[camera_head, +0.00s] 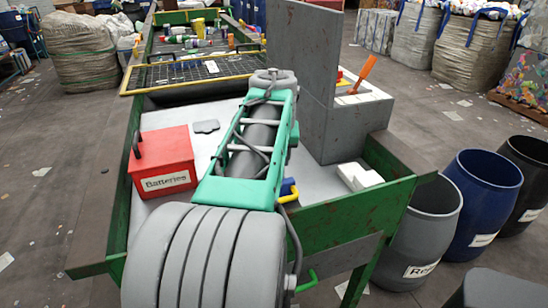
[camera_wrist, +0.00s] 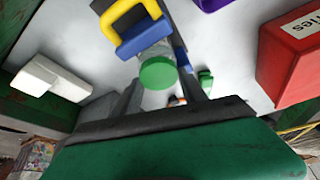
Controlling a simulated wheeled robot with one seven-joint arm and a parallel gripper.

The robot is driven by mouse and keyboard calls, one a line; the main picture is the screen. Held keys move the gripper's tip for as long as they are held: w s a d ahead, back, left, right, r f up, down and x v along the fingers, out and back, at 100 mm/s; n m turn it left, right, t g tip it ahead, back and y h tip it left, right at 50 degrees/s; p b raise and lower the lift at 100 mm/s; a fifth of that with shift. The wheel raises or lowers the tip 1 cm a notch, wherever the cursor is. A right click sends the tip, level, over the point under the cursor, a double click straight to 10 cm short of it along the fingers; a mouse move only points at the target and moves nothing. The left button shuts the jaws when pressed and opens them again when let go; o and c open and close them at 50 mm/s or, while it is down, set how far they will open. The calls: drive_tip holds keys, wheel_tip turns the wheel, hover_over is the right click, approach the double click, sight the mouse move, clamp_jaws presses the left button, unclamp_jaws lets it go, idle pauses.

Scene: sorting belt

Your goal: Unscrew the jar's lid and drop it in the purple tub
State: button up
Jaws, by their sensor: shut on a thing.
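In the wrist view my gripper (camera_wrist: 158,82) has its two dark fingers on either side of a round green lid (camera_wrist: 158,73), shut on it. A pale, clear jar (camera_wrist: 160,51) shows just beyond the lid, partly covered by it. I cannot tell whether the lid is still seated on the jar. A corner of the purple tub (camera_wrist: 212,4) shows at the top edge of the wrist view. In the head view my arm hides the gripper, lid and jar.
The red Batteries box (camera_head: 164,160) stands on the left of the white surface. A white block (camera_head: 358,176) lies at right, near a grey wall (camera_head: 312,125). A small green thing (camera_wrist: 206,80) is beside the right finger.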

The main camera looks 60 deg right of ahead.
drive_tip(key=shift+f+n+t+y+p, duration=0.3)
drive_tip(key=shift+n+p, duration=0.25)
drive_tip(key=shift+n, duration=0.45)
drive_tip(key=shift+w+n+p, duration=0.1)
drive_tip(key=shift+n+p, duration=0.4)
drive_tip(key=shift+n, duration=0.2)
drive_tip(key=shift+a, duration=0.1)
drive_tip(key=o, duration=1.1)
drive_tip(key=shift+w+r, duration=0.1)
drive_tip(key=shift+w, duration=0.1)
drive_tip(key=shift+o, duration=1.3)
drive_tip(key=shift+s+r, duration=0.1)
drive_tip(key=shift+s, duration=0.05)
